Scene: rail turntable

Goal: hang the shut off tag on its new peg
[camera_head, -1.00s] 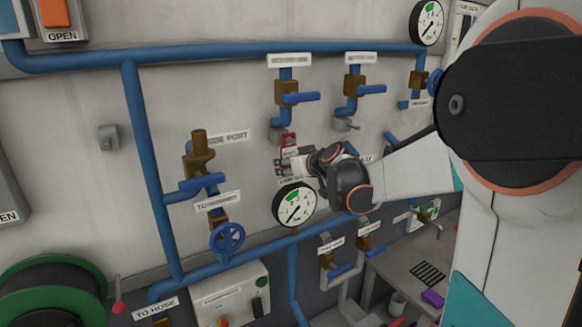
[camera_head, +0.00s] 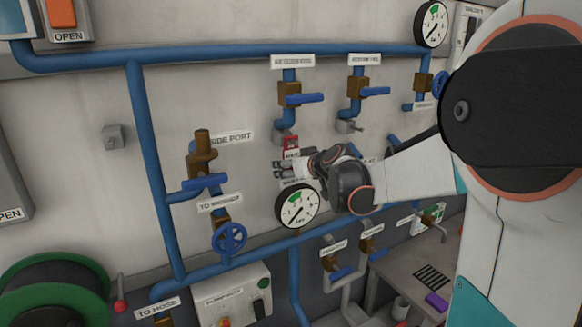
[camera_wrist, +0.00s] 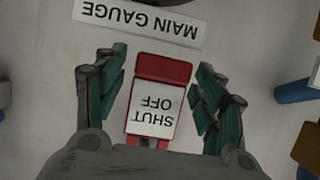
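The shut off tag (camera_head: 290,142) is red with a white "SHUT OFF" label. It is at the wall, below the left one of two upper valves. In the wrist view the tag (camera_wrist: 160,70) appears upside down between my fingers. My gripper (camera_head: 282,169) is at the tag's lower part, above the main gauge (camera_head: 297,206). In the wrist view the fingers of my gripper (camera_wrist: 160,95) stand apart on both sides of the tag, with narrow gaps. What the tag hangs on is hidden. A grey wall fitting, perhaps a peg (camera_head: 112,137), is at the left, bare.
Another grey fitting (camera_head: 349,126) is under the right upper valve (camera_head: 350,90). Blue pipes (camera_head: 145,165) and the side port valve (camera_head: 202,160) project left of my gripper. The "MAIN GAUGE" label (camera_wrist: 137,22) is close to the fingertips. The wall around the left fitting is clear.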

